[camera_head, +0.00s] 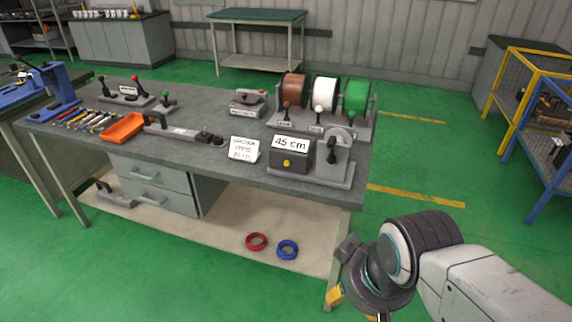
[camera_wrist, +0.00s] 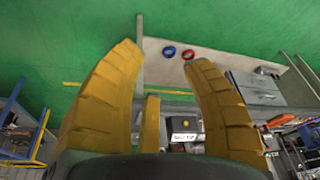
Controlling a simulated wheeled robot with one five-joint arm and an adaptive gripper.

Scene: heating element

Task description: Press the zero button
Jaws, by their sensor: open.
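A dark box with a white "45 cm" display (camera_head: 290,143) stands near the front right of the workbench. A round yellow button (camera_head: 287,163) is on its front face. The button also shows small and upside down in the wrist view (camera_wrist: 186,124), beyond my fingers. My gripper (camera_wrist: 163,62) has its yellow fingers spread wide with nothing between them. In the head view my arm is at the lower right, in front of the bench's right end and apart from the box. Only a little yellow of the gripper shows there, at the bottom.
The grey workbench (camera_head: 222,177) holds a white sign (camera_head: 244,150) left of the box and a lever device (camera_head: 338,150) right of it. Brown, white and green spools stand behind. Red (camera_head: 256,242) and blue (camera_head: 287,249) rings lie below.

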